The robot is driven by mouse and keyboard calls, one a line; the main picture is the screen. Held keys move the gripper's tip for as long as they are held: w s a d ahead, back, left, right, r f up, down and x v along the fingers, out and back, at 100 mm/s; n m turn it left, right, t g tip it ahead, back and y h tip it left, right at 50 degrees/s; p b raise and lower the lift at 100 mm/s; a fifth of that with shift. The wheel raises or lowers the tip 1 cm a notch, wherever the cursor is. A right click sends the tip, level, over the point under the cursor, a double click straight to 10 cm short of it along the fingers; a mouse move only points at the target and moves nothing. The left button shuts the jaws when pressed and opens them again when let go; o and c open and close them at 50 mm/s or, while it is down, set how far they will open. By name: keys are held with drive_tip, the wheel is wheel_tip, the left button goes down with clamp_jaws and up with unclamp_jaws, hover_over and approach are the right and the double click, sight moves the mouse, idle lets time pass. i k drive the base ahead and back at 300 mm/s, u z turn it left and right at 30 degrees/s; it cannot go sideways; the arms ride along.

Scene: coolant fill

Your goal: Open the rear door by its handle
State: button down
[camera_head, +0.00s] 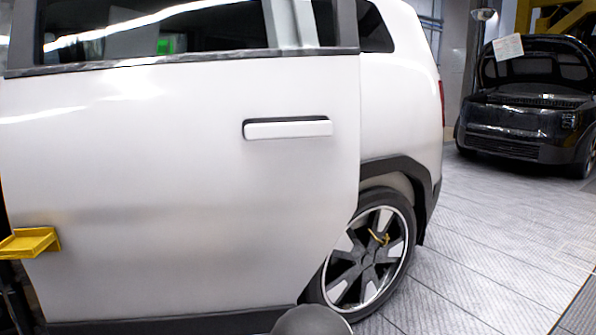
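The white rear door (190,190) of a white car fills the left and middle of the view. Its handle (288,129) is a flat white horizontal bar over a dark slot, on the upper right part of the door. The door's right edge overlaps the front of the rear wheel and its arch in the picture. I cannot tell for certain whether the door is shut or ajar. My gripper is not in view, and nothing visible touches the handle.
The rear wheel (368,262) is right of the door. A yellow bracket-like piece (30,242) stands at the left edge, in front of the door. A dark rounded shape shows at the bottom middle. Grey floor (490,240) lies clear at right; a black vehicle (525,110) stands behind.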

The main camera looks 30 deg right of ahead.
sight(138, 200)
drive_tip(key=u, duration=2.2)
drive_tip(key=k, duration=1.35)
drive_tip(key=z, duration=2.05)
drive_tip(key=i, duration=0.5)
drive_tip(key=z, duration=0.1)
